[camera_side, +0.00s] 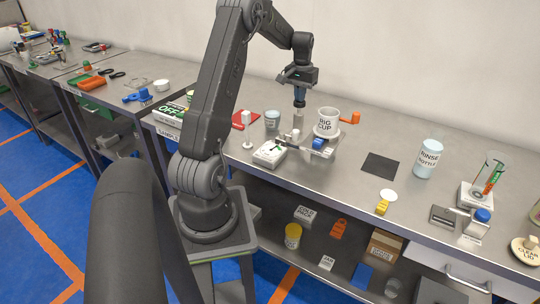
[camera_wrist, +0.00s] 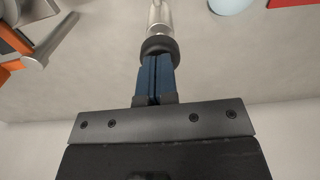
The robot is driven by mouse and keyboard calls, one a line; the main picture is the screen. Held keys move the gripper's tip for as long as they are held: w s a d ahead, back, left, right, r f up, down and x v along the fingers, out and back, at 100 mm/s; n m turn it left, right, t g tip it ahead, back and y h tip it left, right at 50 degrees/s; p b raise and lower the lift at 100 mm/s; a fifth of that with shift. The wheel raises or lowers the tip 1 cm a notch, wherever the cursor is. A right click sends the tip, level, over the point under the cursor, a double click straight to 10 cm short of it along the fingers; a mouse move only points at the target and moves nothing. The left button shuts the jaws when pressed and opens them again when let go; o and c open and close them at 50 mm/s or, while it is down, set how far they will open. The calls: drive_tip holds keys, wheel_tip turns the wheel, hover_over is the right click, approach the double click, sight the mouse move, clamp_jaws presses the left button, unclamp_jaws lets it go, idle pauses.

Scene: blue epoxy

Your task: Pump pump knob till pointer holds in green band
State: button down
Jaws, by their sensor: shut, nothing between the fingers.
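My gripper (camera_side: 299,102) is shut and points down over the pump, with its blue fingers together and nothing between them. In the wrist view the closed fingertips (camera_wrist: 157,58) are right at the dark round pump knob (camera_wrist: 159,45), touching it or nearly so. The silver pump body (camera_wrist: 160,16) continues beyond the knob, and in the side view the pump (camera_side: 298,118) stands upright under my fingers. I cannot make out a pointer or green band.
The white BIG CUP (camera_side: 327,122) stands close right of the pump, with an orange piece (camera_side: 350,118) behind it. A pale blue jar (camera_side: 272,119) and a white-topped post (camera_side: 247,130) stand to the left. A dark mat (camera_side: 380,168) and rinse bottle (camera_side: 428,158) are farther right.

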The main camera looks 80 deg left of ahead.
drive_tip(key=shift+f, duration=1.15)
drive_tip(key=shift+r, duration=4.8)
